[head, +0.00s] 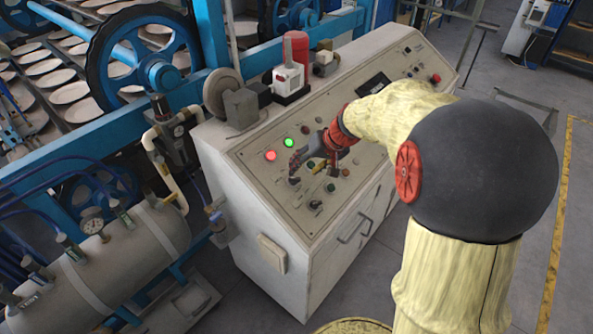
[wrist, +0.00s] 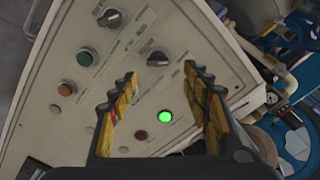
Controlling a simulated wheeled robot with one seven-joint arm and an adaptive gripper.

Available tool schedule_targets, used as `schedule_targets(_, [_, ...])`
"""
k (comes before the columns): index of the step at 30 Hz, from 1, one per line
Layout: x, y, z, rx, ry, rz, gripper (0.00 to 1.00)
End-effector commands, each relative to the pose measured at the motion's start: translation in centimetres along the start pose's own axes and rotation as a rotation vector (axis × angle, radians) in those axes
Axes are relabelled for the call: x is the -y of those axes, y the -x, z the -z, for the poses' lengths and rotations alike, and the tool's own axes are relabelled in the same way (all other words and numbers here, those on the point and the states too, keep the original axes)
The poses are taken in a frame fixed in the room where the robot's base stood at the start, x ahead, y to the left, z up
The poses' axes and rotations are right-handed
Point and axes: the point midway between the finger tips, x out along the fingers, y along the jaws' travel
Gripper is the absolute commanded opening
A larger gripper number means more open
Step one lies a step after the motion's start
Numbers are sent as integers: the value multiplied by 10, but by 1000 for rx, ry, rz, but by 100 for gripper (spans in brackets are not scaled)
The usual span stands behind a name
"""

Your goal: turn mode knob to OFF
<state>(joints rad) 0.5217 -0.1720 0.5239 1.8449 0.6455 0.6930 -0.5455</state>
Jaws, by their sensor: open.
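The sloped panel of the grey-white control console (head: 250,152) carries two black rotary knobs. One knob (wrist: 158,58) lies just beyond and between my fingertips in the wrist view; it shows beside my gripper in the head view (head: 294,180). The second knob (wrist: 110,18) is up and left of it, near the panel's lower end in the head view (head: 315,204). The labels are too small to read, so I cannot tell which is the mode knob. My gripper (wrist: 160,75) is open and empty, with its fingers apart above the panel. It also shows in the head view (head: 303,170).
A lit green lamp (wrist: 165,116) and a dark red button (wrist: 140,135) lie between my fingers. A green button (wrist: 88,56) and an orange button (wrist: 66,88) are left of them. A red-topped device (head: 296,48) stands on the console's back edge.

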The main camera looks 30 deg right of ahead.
Motion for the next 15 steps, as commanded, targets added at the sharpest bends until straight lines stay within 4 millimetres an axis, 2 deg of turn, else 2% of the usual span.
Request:
schedule_targets(3, [-6,-11,3,-1,-10,1,48])
schedule_targets(15, [-5,-68,2,-1,-9,1,48])
